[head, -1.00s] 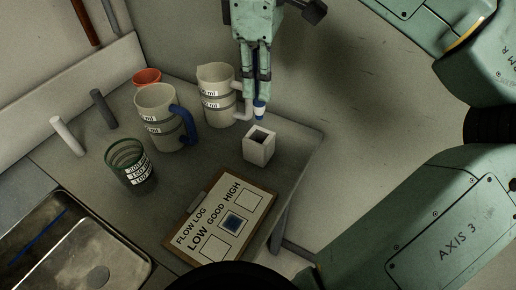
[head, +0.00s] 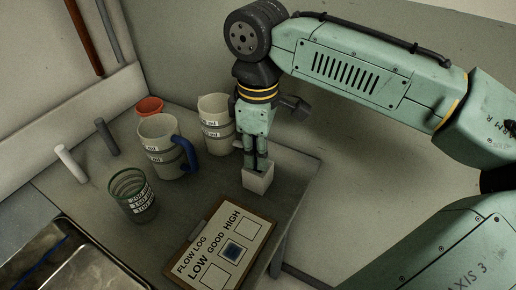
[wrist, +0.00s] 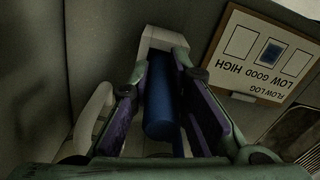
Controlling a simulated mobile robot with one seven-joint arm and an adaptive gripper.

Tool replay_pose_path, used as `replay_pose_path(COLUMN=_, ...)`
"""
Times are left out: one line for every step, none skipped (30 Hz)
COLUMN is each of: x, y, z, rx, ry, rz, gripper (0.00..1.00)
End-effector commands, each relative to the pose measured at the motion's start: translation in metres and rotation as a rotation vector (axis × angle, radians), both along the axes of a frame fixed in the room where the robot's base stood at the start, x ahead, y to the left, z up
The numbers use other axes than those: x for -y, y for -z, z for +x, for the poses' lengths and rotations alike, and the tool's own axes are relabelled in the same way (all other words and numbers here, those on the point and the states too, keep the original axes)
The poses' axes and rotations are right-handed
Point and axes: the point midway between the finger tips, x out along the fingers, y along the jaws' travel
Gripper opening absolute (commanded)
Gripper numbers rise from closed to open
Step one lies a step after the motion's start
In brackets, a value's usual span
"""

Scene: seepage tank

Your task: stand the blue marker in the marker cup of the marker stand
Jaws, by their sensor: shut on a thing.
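The blue marker (wrist: 160,98) is held between the two fingers of my gripper (head: 256,164), which is shut on it. In the wrist view the marker points away toward the white square marker cup (wrist: 164,38). In the head view my fingers are directly over the cup (head: 259,181) and hide its opening and the marker. The marker's far end meets the cup's near side in the wrist view; I cannot tell how deep it is inside. The cup stands upright on the grey table.
A flow log clipboard (head: 222,246) lies just in front of the cup. Behind and left stand a beaker jug (head: 213,128), a blue-handled jug (head: 160,150), a red cup (head: 149,106) and a green-rimmed glass (head: 132,196). A metal tray (head: 85,262) is at lower left.

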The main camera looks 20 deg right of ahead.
Motion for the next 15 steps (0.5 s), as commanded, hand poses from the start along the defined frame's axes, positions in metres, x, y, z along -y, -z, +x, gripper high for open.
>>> replay_pose_path(x=0.0, y=0.0001, z=0.0, rx=0.0, ry=0.0, rz=0.0, gripper=0.0)
replay_pose_path(x=-0.0001, y=0.0006, z=0.0001, rx=0.0, ry=0.0, rz=0.0, gripper=0.0)
replay_pose_path(x=-0.0001, y=0.0017, z=0.0, rx=0.001, ry=-0.001, rz=0.001, gripper=0.0)
replay_pose_path(x=-0.0002, y=0.0028, z=0.0, rx=0.001, ry=-0.001, rz=0.001, gripper=0.0)
replay_pose_path(x=-0.0002, y=0.0038, z=0.0, rx=0.0, ry=-0.001, rz=0.001, gripper=0.0)
replay_pose_path(x=-0.0003, y=0.005, z=0.0001, rx=0.0, ry=-0.001, rz=0.002, gripper=0.0)
replay_pose_path(x=-0.0002, y=0.0045, z=0.0, rx=0.0, ry=-0.001, rz=0.001, gripper=0.18)
replay_pose_path(x=-0.0001, y=0.0042, z=0.0, rx=0.001, ry=0.0, rz=0.001, gripper=0.2)
replay_pose_path(x=-0.0001, y=0.0042, z=0.0, rx=0.001, ry=0.0, rz=0.001, gripper=0.22)
replay_pose_path(x=0.0, y=0.0042, z=0.0, rx=0.0, ry=0.0, rz=0.0, gripper=0.24)
replay_pose_path(x=0.0, y=0.0041, z=0.0, rx=0.0, ry=0.0, rz=0.0, gripper=0.26)
replay_pose_path(x=0.0, y=0.0041, z=0.0, rx=0.0, ry=0.0, rz=0.0, gripper=0.29)
replay_pose_path(x=0.0, y=0.0041, z=0.0, rx=0.0, ry=0.0, rz=0.0, gripper=0.31)
replay_pose_path(x=0.0, y=0.0041, z=0.0, rx=0.0, ry=0.0, rz=0.0, gripper=0.33)
replay_pose_path(x=0.0, y=0.004, z=0.0, rx=0.0, ry=0.0, rz=0.0, gripper=0.36)
